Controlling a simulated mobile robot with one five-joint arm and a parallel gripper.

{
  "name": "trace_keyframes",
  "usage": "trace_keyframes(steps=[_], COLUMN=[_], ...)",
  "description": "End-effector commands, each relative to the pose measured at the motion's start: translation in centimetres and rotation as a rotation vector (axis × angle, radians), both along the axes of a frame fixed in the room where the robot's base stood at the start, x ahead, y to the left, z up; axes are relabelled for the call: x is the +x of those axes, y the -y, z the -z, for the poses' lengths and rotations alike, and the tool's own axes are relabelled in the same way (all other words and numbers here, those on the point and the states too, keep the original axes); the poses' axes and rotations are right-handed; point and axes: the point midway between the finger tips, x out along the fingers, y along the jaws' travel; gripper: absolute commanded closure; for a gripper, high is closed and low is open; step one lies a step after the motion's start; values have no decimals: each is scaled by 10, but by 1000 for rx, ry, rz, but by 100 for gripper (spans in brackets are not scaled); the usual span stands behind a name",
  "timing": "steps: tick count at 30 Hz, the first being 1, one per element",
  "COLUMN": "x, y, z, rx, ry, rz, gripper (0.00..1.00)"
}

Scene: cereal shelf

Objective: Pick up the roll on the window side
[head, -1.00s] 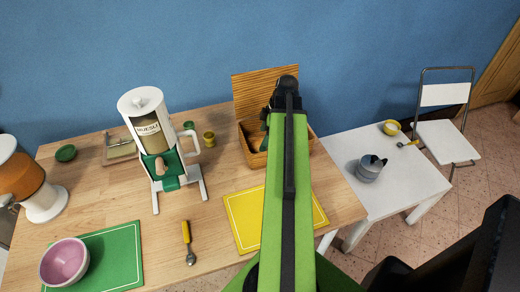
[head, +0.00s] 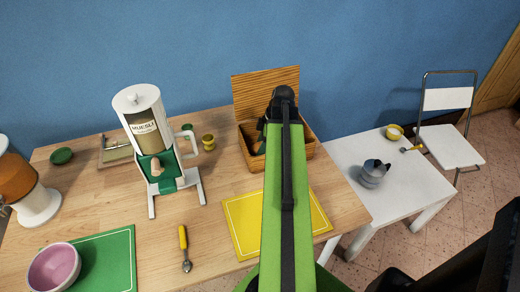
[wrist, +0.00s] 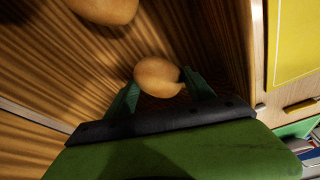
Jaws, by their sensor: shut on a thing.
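In the wrist view, a tan roll (wrist: 157,74) sits between the two green fingers of my gripper (wrist: 160,92), which is shut on it. The roll is inside a striped wooden box, whose wall (wrist: 215,35) shows on the right. A second roll (wrist: 103,9) lies in the box beyond it, at the top left edge, apart from my gripper. In the head view, my green arm reaches over the wooden box (head: 308,148) with its raised lid (head: 255,88). The arm hides most of the box, and the rolls do not show there. No window is in view.
A muesli dispenser (head: 150,120) stands left of the box. A yellow mat (head: 240,222) lies in front of the box. A spoon (head: 184,248), pink bowl (head: 54,268) and green mat (head: 112,255) are nearer. A white table (head: 400,188) holds a grey pot (head: 373,174).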

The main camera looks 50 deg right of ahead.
Motion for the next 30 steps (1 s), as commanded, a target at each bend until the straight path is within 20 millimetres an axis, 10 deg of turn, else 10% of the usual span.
trace_keyframes(steps=[10,18,30], x=[0,0,-83], y=[0,1,25], z=[-9,-54,-97], rx=[0,0,0], ry=[0,0,0], rz=[1,1,5], gripper=[78,78,78])
